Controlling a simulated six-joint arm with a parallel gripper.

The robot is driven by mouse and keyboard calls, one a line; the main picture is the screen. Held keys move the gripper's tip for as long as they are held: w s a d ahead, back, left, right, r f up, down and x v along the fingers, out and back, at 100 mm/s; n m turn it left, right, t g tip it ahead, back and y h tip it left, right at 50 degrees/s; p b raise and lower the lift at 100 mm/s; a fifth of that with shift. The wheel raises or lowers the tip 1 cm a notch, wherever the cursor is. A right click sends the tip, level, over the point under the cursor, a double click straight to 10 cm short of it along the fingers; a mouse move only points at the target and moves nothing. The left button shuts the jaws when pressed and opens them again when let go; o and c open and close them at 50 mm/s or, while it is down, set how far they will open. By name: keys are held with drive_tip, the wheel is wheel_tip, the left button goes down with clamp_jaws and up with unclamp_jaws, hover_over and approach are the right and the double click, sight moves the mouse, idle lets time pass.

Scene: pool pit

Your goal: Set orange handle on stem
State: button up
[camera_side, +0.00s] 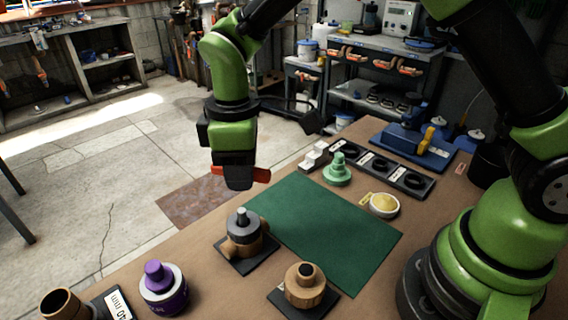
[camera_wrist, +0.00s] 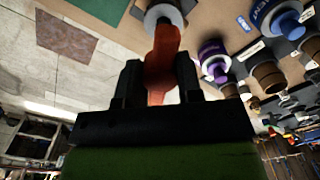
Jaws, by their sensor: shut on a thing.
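My gripper (camera_side: 239,183) is shut on the orange handle (camera_side: 256,175), which sticks out on both sides of the jaws. In the wrist view the handle (camera_wrist: 163,58) lies between the two fingers and points away from the palm. The upright stem (camera_side: 241,213) tops a brown valve body with a dark grey collar (camera_side: 243,228), standing on a black plate. The handle is in the air above this valve, apart from the stem in the side view. In the wrist view a grey round top (camera_wrist: 160,13) shows behind the handle's far end; the handle hides part of it.
A purple-and-white valve (camera_side: 163,287) and a brown valve (camera_side: 305,286) stand nearby on the bench. A green mat (camera_side: 325,230) lies bare behind. A mint-green stepped piece (camera_side: 338,172), a yellow-filled dish (camera_side: 384,205), a black tray (camera_side: 427,192) and a blue vise (camera_side: 405,138) stand farther back.

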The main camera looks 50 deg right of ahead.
sight(242, 210)
drive_tip(key=shift+a, duration=0.35)
drive_tip(key=shift+f, duration=2.3)
drive_tip(key=shift+f, duration=0.4)
drive_tip(key=shift+f, duration=0.5)
drive_tip(key=shift+f, duration=0.25)
drive_tip(key=shift+f, duration=0.5)
drive_tip(key=shift+f, duration=0.1)
